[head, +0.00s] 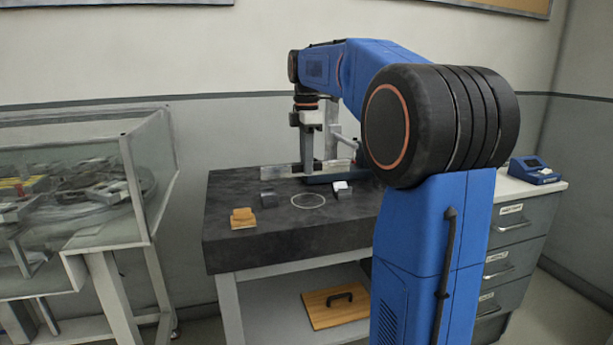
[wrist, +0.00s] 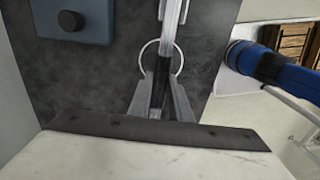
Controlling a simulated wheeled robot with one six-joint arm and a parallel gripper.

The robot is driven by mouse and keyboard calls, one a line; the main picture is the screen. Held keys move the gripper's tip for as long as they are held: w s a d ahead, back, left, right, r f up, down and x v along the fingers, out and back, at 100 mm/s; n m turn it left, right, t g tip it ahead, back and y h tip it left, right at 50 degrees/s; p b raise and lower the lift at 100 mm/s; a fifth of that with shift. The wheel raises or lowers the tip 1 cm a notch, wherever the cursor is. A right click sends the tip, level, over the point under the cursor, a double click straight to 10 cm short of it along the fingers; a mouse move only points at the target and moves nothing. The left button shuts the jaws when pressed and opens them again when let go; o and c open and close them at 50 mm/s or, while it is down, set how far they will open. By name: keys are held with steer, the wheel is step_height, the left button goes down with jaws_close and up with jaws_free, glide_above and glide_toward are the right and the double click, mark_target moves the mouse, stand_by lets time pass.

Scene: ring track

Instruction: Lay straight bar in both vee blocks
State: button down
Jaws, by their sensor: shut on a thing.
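My gripper (head: 308,168) is shut on the pale, straight bar (head: 279,172) and holds it roughly level over the back of the dark stone table. In the wrist view the bar (wrist: 172,30) runs up the picture from between the fingertips (wrist: 160,112). One small dark vee block (head: 269,200) stands on the table at front left of the gripper. The other block (head: 342,190), with a pale top, stands to the right. The bar looks apart from both, but the exact gap cannot be told. A thin pale ring (head: 308,201) lies between the blocks.
A wooden block (head: 243,217) sits at the table's left front. A dark blue base (head: 335,178) stands behind the right block. A glass case (head: 75,180) is at left, a drawer cabinet (head: 515,240) at right. The front middle of the table (head: 300,232) is clear.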

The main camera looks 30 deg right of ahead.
steer(key=shift+f, duration=1.95)
steer(key=shift+f, duration=0.25)
steer(key=c, duration=1.6)
jaws_free()
steer(key=shift+c, duration=0.2)
steer(key=shift+r, duration=0.1)
step_height(320, 180, up, 12)
steer(key=shift+r, duration=0.15)
steer(key=s+a+f+m+t, duration=0.1)
steer(key=s+a+f+m, duration=0.4)
steer(key=s+f, duration=0.5)
steer(key=s+a+f+m+t, duration=0.2)
steer(key=s+a+f+m, duration=0.3)
steer(key=s+f, duration=0.5)
steer(key=s+a+f+m+t, duration=0.1)
steer(key=s+a+f+m, duration=0.3)
steer(key=s+f, duration=0.6)
steer(key=shift+s+a+m+t, duration=0.15)
steer(key=shift+a+m+t, duration=0.25)
steer(key=shift+a, duration=0.5)
